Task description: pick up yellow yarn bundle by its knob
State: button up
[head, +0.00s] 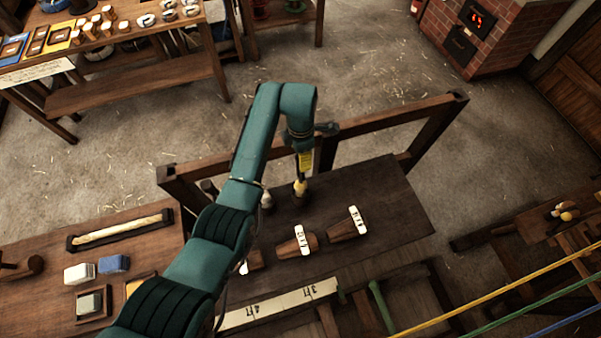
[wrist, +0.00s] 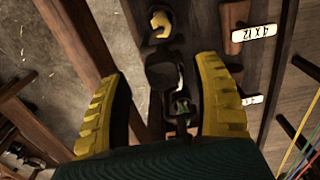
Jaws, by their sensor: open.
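The yellow yarn bundle (head: 300,187) stands on the dark bench near its back rail, with a pale part showing on it. It also shows at the top of the wrist view (wrist: 160,23), beyond my fingertips. My gripper (head: 305,162) points down above the bundle in the head view, apart from it. In the wrist view my gripper (wrist: 165,78) has its two yellow-padded fingers wide apart. A dark knob-like thing (wrist: 163,70) shows between them, and I cannot tell what it belongs to. My arm hides part of the bench.
The bench (head: 390,190) has a dark wooden rail (head: 400,119) along its back. A pale bundle or peg (head: 267,199) stands left of the yellow one. Wooden pieces with white labels (head: 303,240) lie in front. The bench's right side is clear.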

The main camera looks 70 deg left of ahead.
jog(key=shift+d+f, duration=0.15)
jog(key=shift+f, duration=1.4)
grip_shut()
notch_tip(320, 180, up, 10)
jog(key=shift+r+b, duration=0.1)
jog(key=shift+b, duration=0.25)
notch_tip(320, 180, up, 25)
jog(key=p, duration=1.2)
jog(key=shift+r, duration=0.1)
